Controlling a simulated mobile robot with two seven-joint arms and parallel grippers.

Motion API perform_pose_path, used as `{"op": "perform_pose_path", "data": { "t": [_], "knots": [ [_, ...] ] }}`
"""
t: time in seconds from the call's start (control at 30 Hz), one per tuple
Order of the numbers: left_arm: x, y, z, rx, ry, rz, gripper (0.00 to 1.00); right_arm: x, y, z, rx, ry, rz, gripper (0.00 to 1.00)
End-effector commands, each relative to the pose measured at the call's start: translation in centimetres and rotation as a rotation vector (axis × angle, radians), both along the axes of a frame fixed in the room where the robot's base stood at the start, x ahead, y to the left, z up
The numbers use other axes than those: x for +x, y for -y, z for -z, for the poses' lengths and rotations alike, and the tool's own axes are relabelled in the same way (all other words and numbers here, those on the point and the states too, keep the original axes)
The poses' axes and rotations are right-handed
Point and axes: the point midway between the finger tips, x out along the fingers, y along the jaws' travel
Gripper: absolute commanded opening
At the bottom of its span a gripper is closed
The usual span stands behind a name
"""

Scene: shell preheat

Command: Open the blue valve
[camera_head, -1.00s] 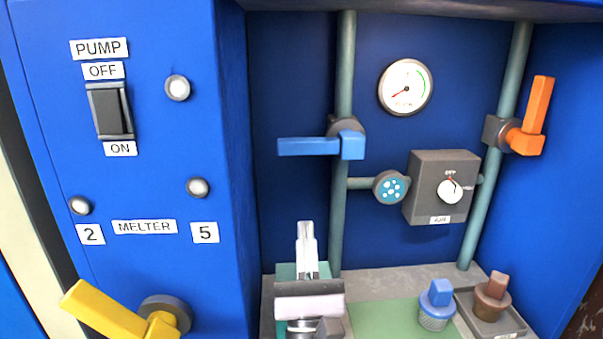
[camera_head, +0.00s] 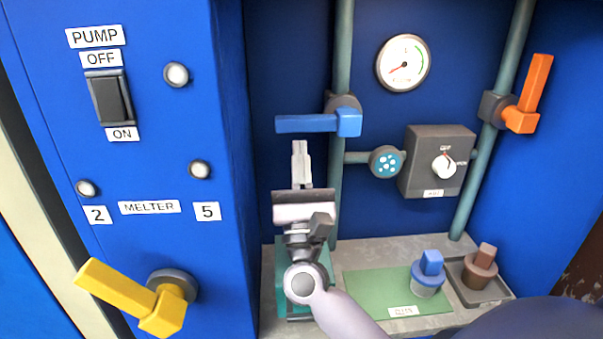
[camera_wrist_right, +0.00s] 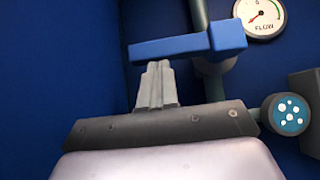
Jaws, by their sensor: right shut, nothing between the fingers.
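The blue valve handle (camera_head: 305,123) lies horizontal, pointing left from its hub on the vertical grey-green pipe (camera_head: 342,55). It also shows across the top of the right wrist view (camera_wrist_right: 175,46). My right gripper (camera_head: 300,146) is shut and empty, pointing up, with its fingertips just below the handle's left arm. In the right wrist view the closed fingertips (camera_wrist_right: 156,68) appear right under the handle's lower edge; I cannot tell whether they touch it. My left gripper is not in view.
An orange valve handle (camera_head: 535,90) points up at the right. A flow gauge (camera_head: 403,62) and a grey dial box (camera_head: 437,161) are on the back wall. Blue and brown plugs (camera_head: 482,266) stand on the shelf. A yellow lever (camera_head: 118,289) sticks out at lower left.

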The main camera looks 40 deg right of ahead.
Motion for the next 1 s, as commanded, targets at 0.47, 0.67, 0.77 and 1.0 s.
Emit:
{"op": "perform_pose_path", "data": {
  "t": [0.47, 0.67, 0.77, 1.0],
  "knots": [
    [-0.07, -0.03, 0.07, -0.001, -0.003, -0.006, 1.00, 0.40, 0.28, -0.42, -0.001, 0.000, 0.001, 0.00],
    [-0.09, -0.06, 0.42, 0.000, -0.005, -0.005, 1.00, 0.43, 0.54, -0.59, 0.023, 0.015, 0.001, 0.00],
    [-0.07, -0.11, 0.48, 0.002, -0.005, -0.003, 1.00, 0.46, 0.73, -0.79, 0.040, 0.026, 0.000, 0.00],
    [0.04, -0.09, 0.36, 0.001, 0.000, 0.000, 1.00, 0.50, 1.02, -1.03, 0.066, 0.041, 0.000, 0.00]
  ]
}}
